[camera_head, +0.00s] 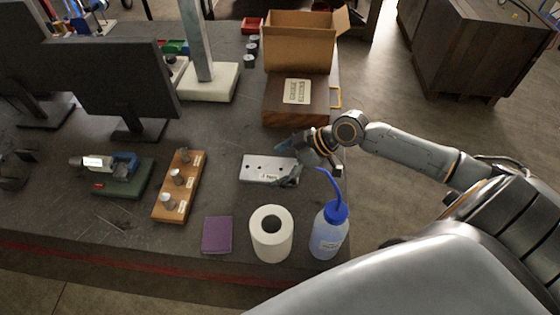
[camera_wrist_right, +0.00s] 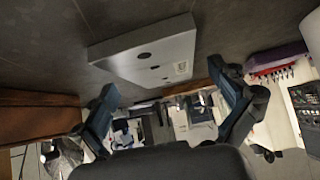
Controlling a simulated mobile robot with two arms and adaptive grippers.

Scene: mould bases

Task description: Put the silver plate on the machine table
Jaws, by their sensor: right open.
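The silver plate (camera_head: 257,166) lies flat on the dark workbench, with several dark holes and a small label. In the wrist view the plate (camera_wrist_right: 152,52) is ahead of the fingers, its label on the near part. My right gripper (camera_head: 288,165) is at the plate's right end, its fingers spread. In the wrist view my right gripper (camera_wrist_right: 168,103) is open with nothing between its fingers; I cannot tell whether a finger touches the plate. My left gripper is not in view. I cannot tell for sure which surface is the machine table.
A paper roll (camera_head: 271,246), a blue-capped bottle (camera_head: 327,240) and a purple pad (camera_head: 217,235) stand near the bench's front edge. A wooden holder (camera_head: 190,158) is left of the plate. Behind are a brown box (camera_head: 282,112), a cardboard box (camera_head: 298,52) and a white-based column stand (camera_head: 222,83).

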